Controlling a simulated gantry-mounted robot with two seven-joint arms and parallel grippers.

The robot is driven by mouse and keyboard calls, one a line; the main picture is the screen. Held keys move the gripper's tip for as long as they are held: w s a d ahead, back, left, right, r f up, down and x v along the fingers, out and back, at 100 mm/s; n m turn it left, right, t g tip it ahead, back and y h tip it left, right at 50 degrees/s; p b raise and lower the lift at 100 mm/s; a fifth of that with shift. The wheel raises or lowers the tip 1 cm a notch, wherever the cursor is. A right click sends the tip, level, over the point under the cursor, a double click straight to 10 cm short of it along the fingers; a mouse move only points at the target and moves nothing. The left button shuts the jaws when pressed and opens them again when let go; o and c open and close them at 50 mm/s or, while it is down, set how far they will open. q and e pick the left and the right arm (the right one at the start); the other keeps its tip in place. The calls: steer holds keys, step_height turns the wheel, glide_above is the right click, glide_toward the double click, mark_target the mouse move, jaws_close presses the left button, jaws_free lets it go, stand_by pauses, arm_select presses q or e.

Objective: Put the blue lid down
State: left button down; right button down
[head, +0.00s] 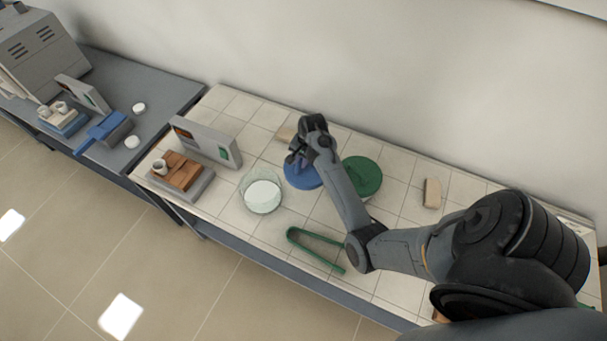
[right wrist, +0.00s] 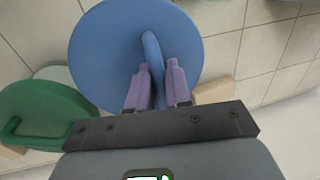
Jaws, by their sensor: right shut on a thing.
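The blue lid (head: 305,177) is a round disc with a curved handle, over the white tiled bench top just left of the green lid. My right gripper (head: 296,158) is at its handle. In the right wrist view the purple fingers of my right gripper (right wrist: 158,82) are shut on the blue handle, and the blue lid (right wrist: 105,62) spreads out beyond them. I cannot tell whether the lid touches the bench or hangs just above it. My left gripper is not in view.
A green lid (head: 363,176) sits right of the blue one, and a glass dish (head: 262,194) with white contents stands to its left. Green tongs (head: 317,252) lie nearer the front edge. Beige blocks (head: 432,193) and a wooden-topped device (head: 182,173) also occupy the bench.

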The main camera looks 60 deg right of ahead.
mark_target(302, 174)
step_height(302, 174, down, 8)
steer(key=shift+r+b, duration=0.1)
steer(key=shift+b, duration=0.25)
steer(key=shift+f, duration=0.5)
steer(key=c, duration=1.1)
jaws_free()
steer(key=shift+o, duration=0.2)
